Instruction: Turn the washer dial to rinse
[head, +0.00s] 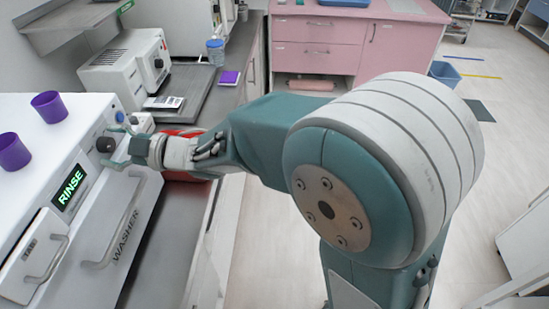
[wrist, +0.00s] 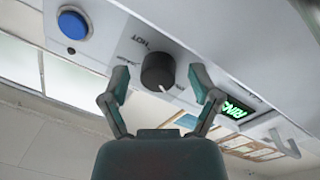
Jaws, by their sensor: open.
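The washer (head: 112,208) is a white machine at the left of the head view. Its black dial (head: 105,145) is on the front panel. In the wrist view the dial (wrist: 158,71) has a white pointer mark toward its lower right, and printed labels around it are mostly unreadable. A lit green display reads RINSE (head: 70,187), and it shows partly in the wrist view (wrist: 236,109). My gripper (head: 118,148) is open in front of the panel. In the wrist view its fingers (wrist: 161,82) stand either side of the dial, with visible gaps.
A blue button (wrist: 72,24) is beside the dial. Two purple cups (head: 49,107) stand on top of the washer. A red object (head: 185,133) lies behind my wrist. A white device (head: 128,66) stands farther back on the counter. The floor to the right is mostly clear.

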